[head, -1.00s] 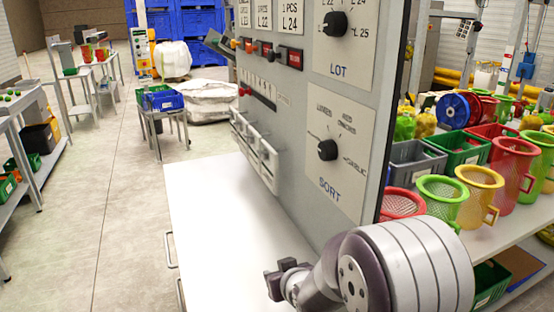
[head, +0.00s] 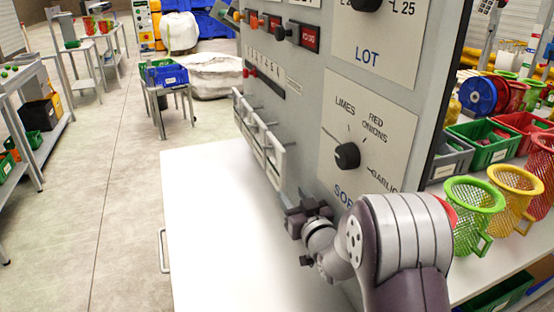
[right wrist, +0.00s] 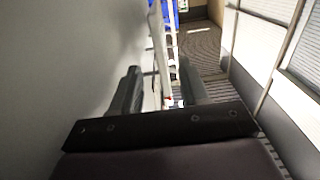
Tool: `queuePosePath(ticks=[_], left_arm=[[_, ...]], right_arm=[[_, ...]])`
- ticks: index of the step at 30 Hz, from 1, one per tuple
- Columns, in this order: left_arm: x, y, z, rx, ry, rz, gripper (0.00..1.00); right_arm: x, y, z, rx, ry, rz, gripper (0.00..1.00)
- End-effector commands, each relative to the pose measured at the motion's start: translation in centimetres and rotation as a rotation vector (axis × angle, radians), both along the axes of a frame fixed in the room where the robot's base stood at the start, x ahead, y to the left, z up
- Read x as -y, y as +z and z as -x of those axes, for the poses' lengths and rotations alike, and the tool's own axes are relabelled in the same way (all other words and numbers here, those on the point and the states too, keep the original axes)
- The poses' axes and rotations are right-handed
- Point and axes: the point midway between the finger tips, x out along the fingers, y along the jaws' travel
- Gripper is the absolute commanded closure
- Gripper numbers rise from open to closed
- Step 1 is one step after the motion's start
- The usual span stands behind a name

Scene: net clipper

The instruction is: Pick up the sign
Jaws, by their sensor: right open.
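White sign-like plates (head: 264,143) hang in a row on the side of the grey control panel; which one is the sign, I cannot tell. My right gripper (head: 299,213) is beside the panel, below the SORT dial and just right of the row's near end. It is open, with nothing seen held. In the right wrist view its two dark fingers (right wrist: 158,88) are spread apart, with a thin pale edge (right wrist: 158,45) showing ahead between them. Whether that edge is a plate is unclear. My left gripper is out of view.
The grey panel (head: 305,152) rises close beside my right gripper, with the SORT dial (head: 347,156) above it. The white tabletop (head: 215,215) below is clear. Colored mesh baskets (head: 474,205) and crates stand on a bench at right. The floor at left is open.

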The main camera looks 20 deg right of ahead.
Motion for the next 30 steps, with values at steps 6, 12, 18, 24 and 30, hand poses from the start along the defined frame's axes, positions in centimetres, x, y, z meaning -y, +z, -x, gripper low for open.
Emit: queuePosePath(ticks=[6,12,18,24,30], left_arm=[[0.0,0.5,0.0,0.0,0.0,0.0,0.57],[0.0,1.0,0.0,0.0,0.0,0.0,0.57],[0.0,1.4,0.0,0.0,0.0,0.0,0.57],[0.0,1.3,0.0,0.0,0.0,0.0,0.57],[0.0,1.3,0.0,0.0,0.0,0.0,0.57]], right_arm=[[0.3,0.0,-4.6,-0.002,0.0,0.0,0.55],[0.4,-0.1,-7.3,-0.002,0.001,0.0,0.55],[0.7,-0.3,-10.5,-0.001,-0.001,-0.001,0.55],[0.7,-0.3,-10.7,-0.001,-0.001,-0.001,0.55],[0.7,-0.3,-10.7,-0.001,-0.001,-0.001,1.0]])
